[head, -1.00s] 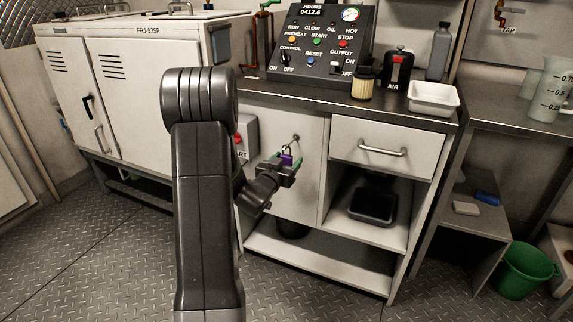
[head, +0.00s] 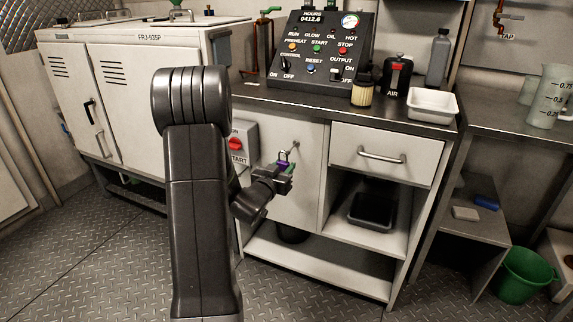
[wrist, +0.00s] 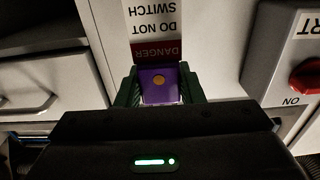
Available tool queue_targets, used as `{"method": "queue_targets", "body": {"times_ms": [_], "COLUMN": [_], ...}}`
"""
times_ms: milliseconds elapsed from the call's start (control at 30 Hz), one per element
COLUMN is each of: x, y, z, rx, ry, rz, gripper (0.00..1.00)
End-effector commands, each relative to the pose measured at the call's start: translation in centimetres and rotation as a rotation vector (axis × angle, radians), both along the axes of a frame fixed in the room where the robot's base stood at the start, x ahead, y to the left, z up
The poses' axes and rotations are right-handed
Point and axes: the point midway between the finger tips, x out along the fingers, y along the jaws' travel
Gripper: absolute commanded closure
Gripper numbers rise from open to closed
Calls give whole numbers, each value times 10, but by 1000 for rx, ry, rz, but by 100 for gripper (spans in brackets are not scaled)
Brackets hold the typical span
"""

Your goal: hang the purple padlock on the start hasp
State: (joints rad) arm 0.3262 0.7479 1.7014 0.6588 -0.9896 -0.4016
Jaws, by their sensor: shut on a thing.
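The purple padlock (wrist: 160,85) is between the green fingertips of my gripper (wrist: 161,92) in the wrist view, with its face towards the camera. In the head view my gripper (head: 286,167) is in front of the white cabinet door, right of the start switch box (head: 243,134). A metal loop (head: 289,151) shows just above the gripper; I cannot tell whether it is the padlock's shackle or a fitting on the door. The start switch's red knob (wrist: 305,78) is right of the padlock in the wrist view. I cannot make out the start hasp.
A red and white danger tag (wrist: 155,30) shows beyond the padlock in the wrist view; what it hangs from is hidden. A drawer handle (head: 382,157) is right of my gripper. The counter above holds a control panel (head: 318,50) and a white tray (head: 432,106).

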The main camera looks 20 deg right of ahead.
Motion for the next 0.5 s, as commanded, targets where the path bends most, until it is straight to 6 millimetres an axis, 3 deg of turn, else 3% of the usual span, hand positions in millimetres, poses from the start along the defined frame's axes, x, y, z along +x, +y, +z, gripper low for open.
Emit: {"method": "queue_targets", "body": {"times_ms": [300, 500], "x": [-57, -85], "y": [69, 101], "z": [2, 2], "rx": [0, -1], "ry": [3, 0], "rz": [5, 3], "gripper": [93, 93]}}
